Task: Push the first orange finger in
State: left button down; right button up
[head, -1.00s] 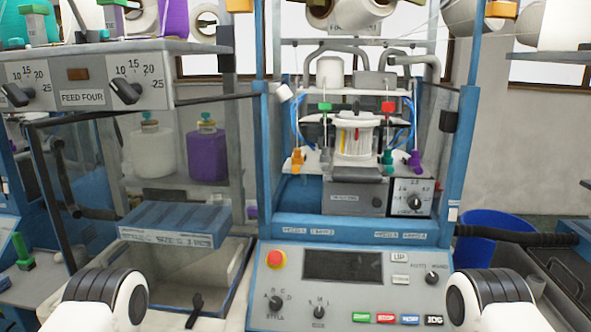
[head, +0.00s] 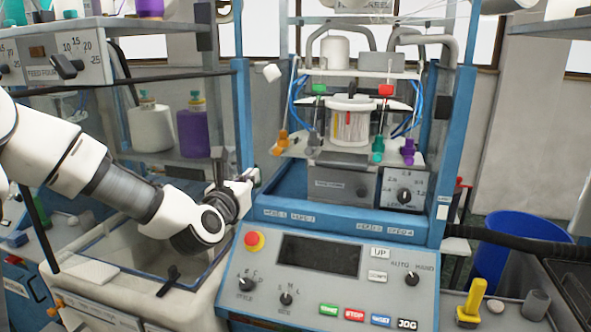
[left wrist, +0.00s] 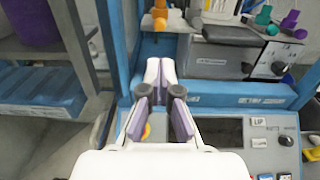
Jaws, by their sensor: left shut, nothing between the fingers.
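An orange finger (head: 281,142) sticks out at the left end of the white plate around the knitting cylinder (head: 352,124). It also shows at the top of the left wrist view (left wrist: 160,14). A green finger (head: 377,150) and a purple finger (head: 408,151) stand at the plate's right side. My left gripper (head: 252,176) is shut and empty, below and to the left of the orange finger and apart from it, by the blue frame post. In the left wrist view its fingertips (left wrist: 161,68) lie below the orange finger. My right gripper is out of view.
The control panel (head: 330,290) with a red stop button (head: 254,241) lies below the cylinder. A blue frame post (head: 243,120) stands left of the opening. White and purple yarn cones (head: 193,132) sit on a shelf at the left. A blue bin (head: 500,250) stands at the right.

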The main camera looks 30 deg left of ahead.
pick_arm(q)
jog(key=w+a+p, duration=0.1)
jog(key=w, duration=0.1)
jog(key=p, duration=0.2)
send_near(276, 153)
jog(key=w, duration=0.1)
jog(key=p+x, duration=0.1)
jog(key=x, duration=0.1)
jog(key=p+x, duration=0.2)
jog(key=x, duration=0.1)
jog(key=shift+w+a+r, duration=0.1)
jog(key=shift+w+a, duration=0.15)
jog(key=shift+a, duration=0.05)
jog(key=shift+w+d, duration=0.15)
jog(key=shift+w, duration=0.3)
jog(key=shift+s, duration=0.1)
